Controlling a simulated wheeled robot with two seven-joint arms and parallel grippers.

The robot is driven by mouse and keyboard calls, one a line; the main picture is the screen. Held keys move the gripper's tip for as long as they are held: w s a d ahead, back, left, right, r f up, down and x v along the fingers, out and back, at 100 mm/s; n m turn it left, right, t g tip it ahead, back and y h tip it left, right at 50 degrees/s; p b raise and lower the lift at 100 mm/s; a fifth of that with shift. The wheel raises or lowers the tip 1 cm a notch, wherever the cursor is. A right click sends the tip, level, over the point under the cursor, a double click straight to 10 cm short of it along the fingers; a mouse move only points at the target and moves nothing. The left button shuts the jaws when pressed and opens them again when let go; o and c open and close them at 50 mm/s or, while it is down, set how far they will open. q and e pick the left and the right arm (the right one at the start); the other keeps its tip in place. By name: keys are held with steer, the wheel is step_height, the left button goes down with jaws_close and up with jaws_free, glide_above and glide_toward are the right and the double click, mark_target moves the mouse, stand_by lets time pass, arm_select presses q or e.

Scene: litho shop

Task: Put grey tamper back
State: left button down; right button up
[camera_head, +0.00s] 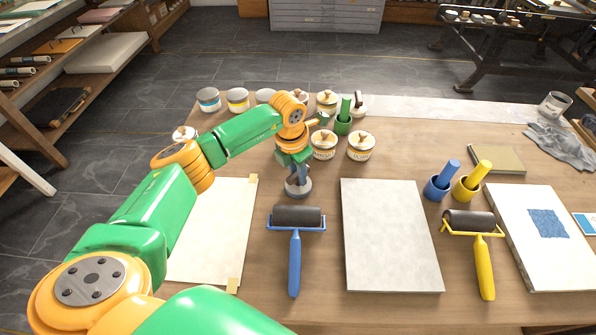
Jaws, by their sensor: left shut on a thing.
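My left gripper (296,168) points down over the table, left of centre, and is shut on the grey tamper. The tamper is mostly hidden by the gripper; a round grey piece (298,189) shows just below the fingers, at or close to the tabletop. I cannot tell whether this piece is the tamper's foot or a cup around it. A green tamper (345,108), a blue tamper (448,173) and a yellow tamper (479,173) stand tilted in cups of matching colours. My right gripper is not in view.
A blue-handled roller (295,250) lies just in front of the gripper. Jars with wooden-knobbed lids (324,145) (360,146) stand close behind it. A pale slab (391,236) is to the right, a paper sheet (215,225) to the left. A yellow roller (482,255) lies farther right.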

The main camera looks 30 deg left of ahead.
mark_target(294, 176)
arm_select(q)
steer(key=shift+f, duration=0.15)
steer(key=c, duration=0.7)
jaws_free()
steer(key=shift+r, duration=0.3)
steer(key=r, duration=0.4)
steer(key=s+r+b, duration=0.1)
steer(key=r, duration=0.6)
steer(key=shift+s+a+r, duration=0.2)
steer(key=shift+r, duration=0.15)
steer(key=shift+r, duration=0.1)
